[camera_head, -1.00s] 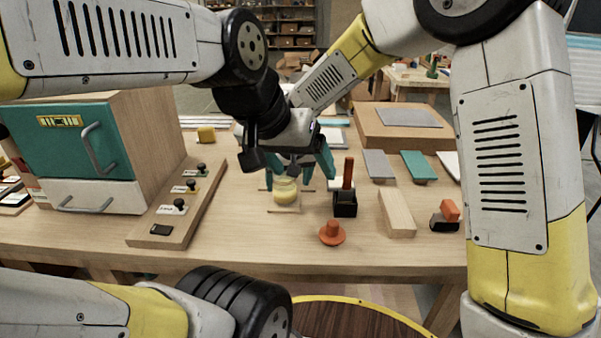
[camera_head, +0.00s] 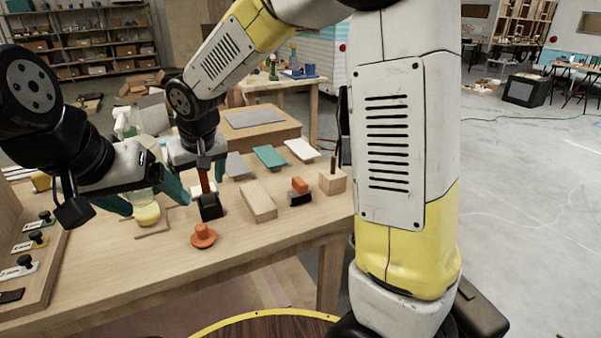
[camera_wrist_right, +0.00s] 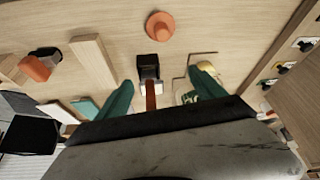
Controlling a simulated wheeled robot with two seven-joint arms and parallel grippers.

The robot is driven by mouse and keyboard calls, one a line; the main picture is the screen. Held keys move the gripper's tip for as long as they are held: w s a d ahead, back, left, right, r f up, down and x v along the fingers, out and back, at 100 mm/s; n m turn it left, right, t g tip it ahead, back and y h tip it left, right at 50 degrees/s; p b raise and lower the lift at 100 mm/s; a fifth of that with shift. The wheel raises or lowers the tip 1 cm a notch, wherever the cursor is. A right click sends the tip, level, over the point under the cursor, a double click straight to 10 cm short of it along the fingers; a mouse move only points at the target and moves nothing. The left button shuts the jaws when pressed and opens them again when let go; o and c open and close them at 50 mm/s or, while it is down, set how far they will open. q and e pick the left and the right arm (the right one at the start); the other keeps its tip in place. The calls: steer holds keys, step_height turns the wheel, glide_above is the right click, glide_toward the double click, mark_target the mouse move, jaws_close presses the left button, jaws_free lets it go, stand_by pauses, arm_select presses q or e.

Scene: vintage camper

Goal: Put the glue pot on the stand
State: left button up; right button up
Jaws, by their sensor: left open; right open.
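The glue pot (camera_head: 147,214) is a small clear jar with yellow contents. It stands upright on a thin square wooden board (camera_head: 153,235) at the table's near left; I cannot tell whether this board is the stand. My left gripper (camera_head: 148,199) is open, its teal fingers on either side of the pot's upper part. My right gripper (camera_wrist_right: 162,80) is open at a black block (camera_wrist_right: 148,67) with an upright red handle (camera_wrist_right: 151,95). In the right wrist view the pot (camera_wrist_right: 208,68) is partly hidden behind a finger.
An orange knob-shaped piece (camera_head: 203,236) lies in front of the black block. A pale wooden bar (camera_head: 258,201) and an orange-and-black piece (camera_head: 299,192) stand to the right. A panel with black knobs (camera_head: 42,250) is at left. Coloured slabs (camera_head: 270,156) lie behind.

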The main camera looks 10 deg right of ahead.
steer(key=s+d+r+m, duration=0.1)
steer(key=s+d+r, duration=0.25)
steer(key=d, duration=0.35)
steer(key=s+d+r+m, duration=0.1)
steer(key=s+d+r, duration=0.25)
steer(key=d, duration=0.45)
steer(key=s+d+r+m+t, duration=0.1)
steer(key=s+d+m, duration=0.1)
steer(key=s+d, duration=0.7)
steer(key=shift+s+t, duration=0.4)
steer(key=shift+s, duration=0.75)
